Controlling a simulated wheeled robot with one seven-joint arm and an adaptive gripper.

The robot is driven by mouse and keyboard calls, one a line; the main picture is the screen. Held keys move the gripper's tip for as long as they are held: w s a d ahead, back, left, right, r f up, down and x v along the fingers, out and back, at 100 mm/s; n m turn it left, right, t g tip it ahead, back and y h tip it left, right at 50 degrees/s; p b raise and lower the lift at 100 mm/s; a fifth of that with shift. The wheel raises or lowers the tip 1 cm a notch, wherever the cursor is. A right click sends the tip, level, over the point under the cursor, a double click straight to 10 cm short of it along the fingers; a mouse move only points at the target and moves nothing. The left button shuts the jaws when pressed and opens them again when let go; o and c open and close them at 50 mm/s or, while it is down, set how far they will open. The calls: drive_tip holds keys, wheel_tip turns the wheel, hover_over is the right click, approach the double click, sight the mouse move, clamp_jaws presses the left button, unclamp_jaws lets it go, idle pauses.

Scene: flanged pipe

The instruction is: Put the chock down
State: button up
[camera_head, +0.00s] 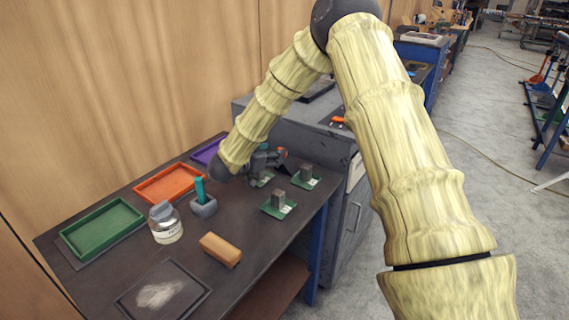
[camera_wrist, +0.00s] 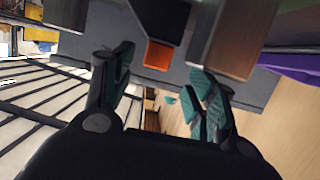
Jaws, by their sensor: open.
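My gripper (camera_head: 268,160) is at the back of the dark bench, low beside a small green plate (camera_head: 262,180). In the wrist view its teal-padded fingers (camera_wrist: 160,88) are spread apart, with nothing visibly clamped between them. A grey-brown block (camera_wrist: 243,38) and a dark piece with an orange face (camera_wrist: 158,55) show near the fingers in the wrist view. I cannot tell which is the chock.
Green (camera_head: 102,228), orange (camera_head: 170,184) and purple (camera_head: 207,151) trays line the wall side. A labelled jar (camera_head: 165,224), a grey holder with a teal item (camera_head: 203,206), a tan block (camera_head: 220,249) and a dark tray with pale powder (camera_head: 162,291) stand nearer.

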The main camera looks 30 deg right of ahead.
sight(287, 160)
drive_tip(key=shift+r+p+x, duration=0.15)
drive_tip(key=shift+p+x, duration=0.2)
drive_tip(key=shift+x, duration=1.15)
drive_tip(key=shift+r+p+x, duration=0.2)
drive_tip(key=shift+p+x, duration=0.1)
drive_tip(key=shift+x, duration=1.25)
drive_tip(key=shift+s+d, duration=0.1)
drive_tip(key=shift+s, duration=0.05)
clamp_jaws()
